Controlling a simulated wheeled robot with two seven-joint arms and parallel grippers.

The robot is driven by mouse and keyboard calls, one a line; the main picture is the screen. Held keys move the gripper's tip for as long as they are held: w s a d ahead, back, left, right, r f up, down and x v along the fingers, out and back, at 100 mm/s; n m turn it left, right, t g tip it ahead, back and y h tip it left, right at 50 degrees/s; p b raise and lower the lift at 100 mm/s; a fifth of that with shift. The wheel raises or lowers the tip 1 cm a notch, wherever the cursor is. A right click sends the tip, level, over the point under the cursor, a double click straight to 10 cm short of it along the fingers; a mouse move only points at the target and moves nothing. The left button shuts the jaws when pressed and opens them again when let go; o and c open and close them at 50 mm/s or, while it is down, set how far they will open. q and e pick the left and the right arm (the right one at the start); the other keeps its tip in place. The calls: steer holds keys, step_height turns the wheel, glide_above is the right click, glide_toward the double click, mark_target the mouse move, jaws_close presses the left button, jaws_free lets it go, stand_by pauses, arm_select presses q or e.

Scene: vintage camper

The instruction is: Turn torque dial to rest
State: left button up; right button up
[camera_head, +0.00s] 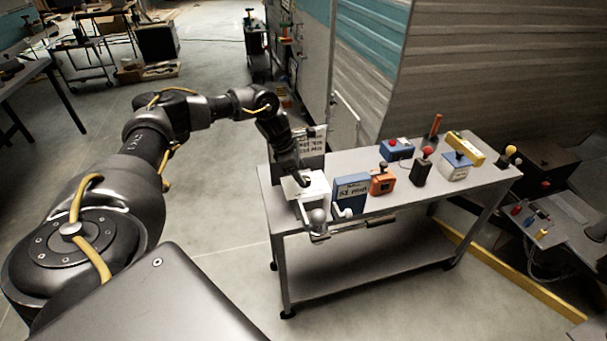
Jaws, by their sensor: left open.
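My left arm reaches in from the left. Its gripper (303,181) is open, pointing down at a white box (316,190) on the near left end of the grey bench (345,163). The gripper covers part of the box top; I cannot tell whether it touches anything there. No dial is clearly readable as the torque dial; it may be hidden under the gripper. An orange box (379,186) with a dark knob on top stands farther right. My right gripper is out of view.
A blue labelled box (351,188) with a white crank (341,211) stands just right of the white box. A grey round knob (318,215) sits at the front edge. A red-ball lever box (420,174), a blue red-button box (397,152) and a yellow box (465,149) stand farther right.

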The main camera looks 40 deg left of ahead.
arm_select(q)
steer(key=shift+x, duration=0.95)
steer(key=shift+w+d+f, duration=0.1)
steer(key=shift+d+f, duration=0.05)
steer(key=shift+f, duration=0.2)
steer(key=shift+c, duration=0.5)
steer(key=c, duration=0.9)
